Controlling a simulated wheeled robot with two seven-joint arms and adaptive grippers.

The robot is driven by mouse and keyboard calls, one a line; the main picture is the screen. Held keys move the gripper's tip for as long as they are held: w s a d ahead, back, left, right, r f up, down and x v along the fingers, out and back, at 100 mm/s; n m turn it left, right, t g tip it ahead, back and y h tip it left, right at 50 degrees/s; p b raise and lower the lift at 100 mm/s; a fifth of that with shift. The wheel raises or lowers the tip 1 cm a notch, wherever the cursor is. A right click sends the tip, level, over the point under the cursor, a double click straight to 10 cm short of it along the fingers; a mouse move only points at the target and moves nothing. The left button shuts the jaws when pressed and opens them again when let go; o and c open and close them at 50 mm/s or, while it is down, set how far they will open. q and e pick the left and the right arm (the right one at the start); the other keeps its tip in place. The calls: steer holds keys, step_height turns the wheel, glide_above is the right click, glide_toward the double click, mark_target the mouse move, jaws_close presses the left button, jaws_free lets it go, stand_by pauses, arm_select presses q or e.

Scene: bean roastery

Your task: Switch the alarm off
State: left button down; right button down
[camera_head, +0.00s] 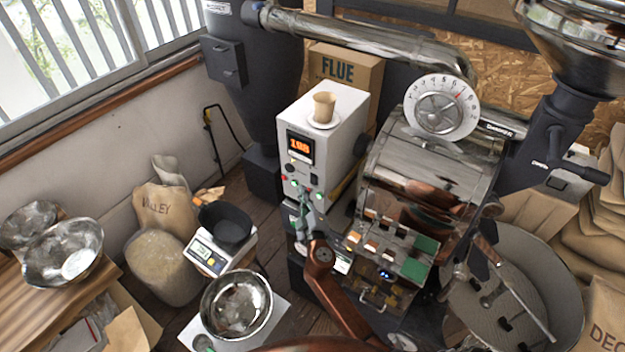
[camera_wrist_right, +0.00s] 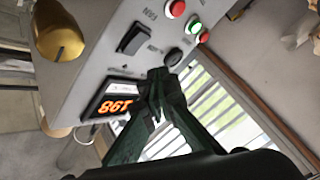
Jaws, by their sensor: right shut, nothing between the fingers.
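A pale grey control box (camera_head: 325,130) stands left of the roaster drum, with an orange digital display (camera_head: 300,147) on its front. In the right wrist view the display (camera_wrist_right: 113,106) appears upside down. That view also shows a black rocker switch (camera_wrist_right: 133,38), a lit red button (camera_wrist_right: 176,9), a lit green button (camera_wrist_right: 193,26) and a round black button (camera_wrist_right: 173,57) on the panel. My right gripper (camera_head: 306,190) is shut and empty in front of the panel's lower part. Its fingertips (camera_wrist_right: 158,76) appear beside the black button; I cannot tell whether they touch. My left gripper is out of view.
A paper cup (camera_head: 324,106) on a saucer stands on the box. The roaster drum (camera_head: 425,170) and a tray of coloured tiles (camera_head: 395,245) are close on the right. A scale (camera_head: 207,255) with a black pan and a steel bowl (camera_head: 237,304) are at lower left.

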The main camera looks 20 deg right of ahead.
steer(key=shift+s+a+f, duration=0.15)
steer(key=shift+s+a, duration=0.55)
steer(key=shift+a, duration=0.25)
steer(key=shift+d, duration=0.1)
